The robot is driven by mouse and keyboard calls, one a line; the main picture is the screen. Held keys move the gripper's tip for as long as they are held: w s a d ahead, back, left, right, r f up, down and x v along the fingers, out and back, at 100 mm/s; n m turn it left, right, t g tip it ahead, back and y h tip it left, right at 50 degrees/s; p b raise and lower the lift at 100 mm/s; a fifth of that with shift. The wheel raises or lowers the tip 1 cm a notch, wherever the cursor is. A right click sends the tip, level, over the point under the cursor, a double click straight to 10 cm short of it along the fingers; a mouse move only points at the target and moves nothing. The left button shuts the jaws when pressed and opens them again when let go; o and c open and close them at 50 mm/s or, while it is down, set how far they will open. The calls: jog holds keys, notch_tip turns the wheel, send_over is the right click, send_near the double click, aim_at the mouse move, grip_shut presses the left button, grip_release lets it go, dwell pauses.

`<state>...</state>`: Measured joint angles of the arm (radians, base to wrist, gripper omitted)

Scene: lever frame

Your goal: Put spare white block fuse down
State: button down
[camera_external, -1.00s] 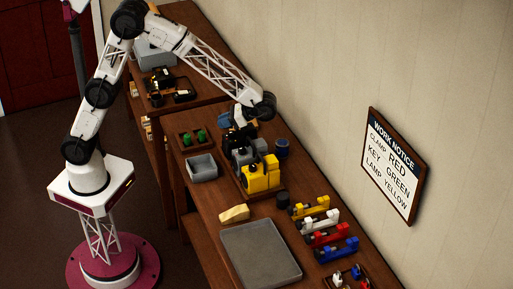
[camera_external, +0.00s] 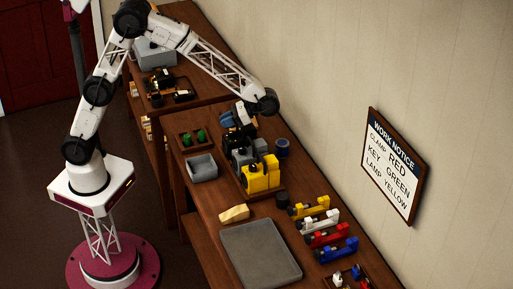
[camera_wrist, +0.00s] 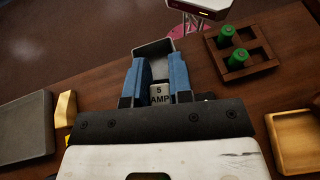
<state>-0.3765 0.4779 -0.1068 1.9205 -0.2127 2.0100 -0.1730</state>
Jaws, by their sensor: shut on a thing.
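My gripper (camera_wrist: 158,82) has two blue fingers shut on a pale block fuse (camera_wrist: 160,95) marked "5 AMP" in the wrist view. In the external view my gripper (camera_external: 227,119) is above the bench, behind the grey and yellow blocks; the fuse cannot be made out there. An open grey bin (camera_wrist: 152,47) appears just past the fingertips in the wrist view. In the external view the bin (camera_external: 201,168) stands at the bench's near edge, left of the blocks. I cannot tell whether the fuse touches anything below it.
A wooden rack (camera_wrist: 242,54) holds two green cylinders (camera_wrist: 237,60). Grey and yellow blocks (camera_external: 256,178) stand close by my gripper.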

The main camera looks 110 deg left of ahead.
jog(key=shift+w+a+r+n+t+h, duration=0.1)
jog(key=shift+w+a+n+t+h, duration=0.15)
jog(key=shift+n+t+h, duration=0.3)
jog(key=shift+w+a+n+t+h, duration=0.4)
jog(key=shift+n+t+h, duration=0.25)
jog(key=shift+n+h, duration=0.25)
jog(key=w+a+r+n+t, duration=0.4)
jog(key=w+a+n+t, duration=0.1)
jog(key=a+n+t, duration=0.45)
jog(key=w+a+r+n+t, duration=0.55)
jog(key=a+n+t, duration=0.3)
jog(key=a, duration=0.25)
notch_tip(320, 180, down, 19)
jog(key=shift+d+m+y, duration=0.15)
jog(key=shift+m+y, duration=0.2)
jog(key=shift+f, duration=3.1)
